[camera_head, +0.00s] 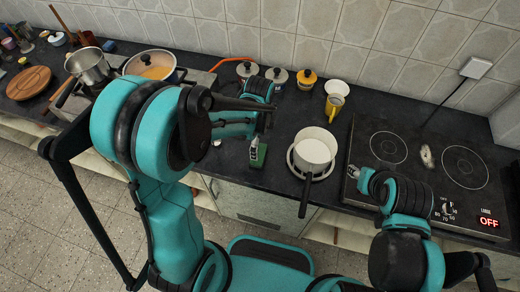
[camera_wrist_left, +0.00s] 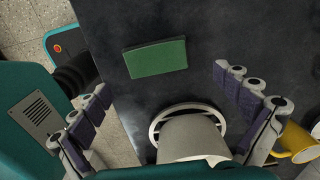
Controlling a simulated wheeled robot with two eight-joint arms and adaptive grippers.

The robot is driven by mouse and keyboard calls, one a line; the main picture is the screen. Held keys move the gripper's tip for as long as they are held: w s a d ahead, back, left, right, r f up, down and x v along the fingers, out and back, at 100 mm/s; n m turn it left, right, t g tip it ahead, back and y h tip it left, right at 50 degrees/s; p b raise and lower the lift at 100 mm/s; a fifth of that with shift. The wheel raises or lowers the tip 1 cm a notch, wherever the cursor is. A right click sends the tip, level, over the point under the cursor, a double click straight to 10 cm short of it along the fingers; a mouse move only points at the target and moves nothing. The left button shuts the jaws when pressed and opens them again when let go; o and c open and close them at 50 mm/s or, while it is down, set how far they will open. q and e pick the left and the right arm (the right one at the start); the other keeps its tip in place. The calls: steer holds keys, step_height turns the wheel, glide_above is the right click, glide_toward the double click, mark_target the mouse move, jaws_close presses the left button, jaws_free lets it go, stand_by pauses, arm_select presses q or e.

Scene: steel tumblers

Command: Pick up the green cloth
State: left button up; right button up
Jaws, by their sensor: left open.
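The green cloth (camera_head: 259,157) lies on the dark countertop near its front edge, left of the white saucepan. It shows whole in the left wrist view as a flat green rectangle (camera_wrist_left: 155,58). My left gripper (camera_head: 254,138) is above the counter by the cloth, partly hidden by its own arm. In the left wrist view my left gripper (camera_wrist_left: 162,82) has its fingers spread wide with nothing between them, and the cloth lies beyond the fingertips. My right gripper (camera_head: 354,173) is at the left edge of the stove; its finger opening is not clear.
The white saucepan (camera_head: 314,149) stands on a round pale stand (camera_head: 291,160), its dark handle pointing forward. A yellow-and-white cup (camera_head: 335,104) and lidded jars (camera_head: 306,77) stand behind. The stove (camera_head: 423,155) is right; a pan (camera_head: 150,66) and wooden board (camera_head: 29,82) are left.

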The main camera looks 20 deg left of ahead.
arm_select(q)
steer(key=shift+s+f, duration=0.15)
steer(key=shift+f, duration=0.45)
step_height(320, 180, down, 5)
steer(key=b, duration=0.2)
steer(key=shift+s+b, duration=0.15)
steer(key=shift+b, duration=0.25)
steer(key=shift+r, duration=0.1)
steer(key=c, duration=1)
